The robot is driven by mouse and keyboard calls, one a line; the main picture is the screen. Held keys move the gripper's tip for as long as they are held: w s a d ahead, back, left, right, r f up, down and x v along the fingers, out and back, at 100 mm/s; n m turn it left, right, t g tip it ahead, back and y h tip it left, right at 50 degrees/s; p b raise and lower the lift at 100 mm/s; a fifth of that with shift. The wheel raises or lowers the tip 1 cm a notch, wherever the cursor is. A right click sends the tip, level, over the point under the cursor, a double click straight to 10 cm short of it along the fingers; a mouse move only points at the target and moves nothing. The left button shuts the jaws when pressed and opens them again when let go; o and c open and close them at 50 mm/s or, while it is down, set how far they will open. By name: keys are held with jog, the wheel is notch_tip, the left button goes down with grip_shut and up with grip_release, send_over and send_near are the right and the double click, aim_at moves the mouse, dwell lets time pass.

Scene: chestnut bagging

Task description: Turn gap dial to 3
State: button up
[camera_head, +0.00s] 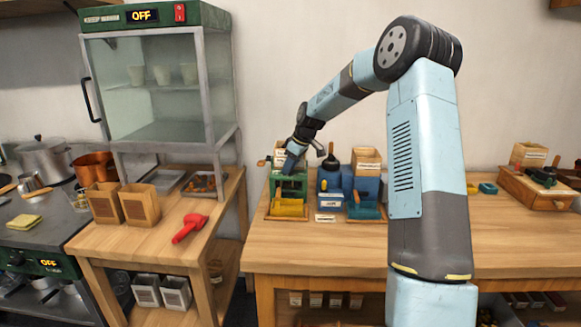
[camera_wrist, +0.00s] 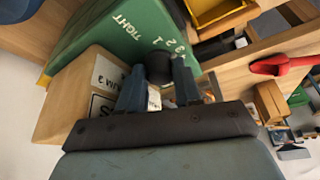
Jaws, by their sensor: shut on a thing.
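The gap dial (camera_wrist: 158,68) is a dark round knob on the face of a green machine (camera_wrist: 92,40). The word TIGHT and the numbers 1, 2 and 3 are printed beside it. My gripper (camera_wrist: 157,72) is shut on the knob, one finger on each side. Which number the dial points to cannot be told. In the head view, the green machine (camera_head: 290,186) stands at the left of the right-hand bench, and my gripper (camera_head: 294,152) reaches it from above and hides the dial.
A yellow tray (camera_head: 287,208) sits in front of the green machine. A blue machine (camera_head: 329,184) stands just to its right. A red scoop (camera_head: 189,228) and wooden boxes (camera_head: 140,203) are on the left table. The bench front is clear.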

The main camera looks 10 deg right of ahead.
jog(key=o, duration=1)
jog(key=shift+r+m, duration=0.1)
jog(key=shift+m, duration=0.2)
jog(key=m, duration=0.2)
jog(key=m+t+h, duration=0.1)
jog(key=m, duration=0.1)
jog(key=shift+m+h, duration=0.3)
jog(key=shift+m, duration=0.1)
jog(key=m, duration=0.1)
jog(key=m+h, duration=0.1)
jog(key=m, duration=0.1)
jog(key=m+h, duration=0.1)
jog(key=m, duration=0.1)
jog(key=shift+a+t, duration=0.3)
jog(key=v, duration=1.4)
jog(key=shift+s+r, duration=1.15)
jog(key=shift+s, duration=1.65)
jog(key=shift+s+r, duration=1.2)
jog(key=shift+s, duration=1.6)
jog(key=shift+s+r, duration=1.15)
jog(key=shift+s, duration=1.65)
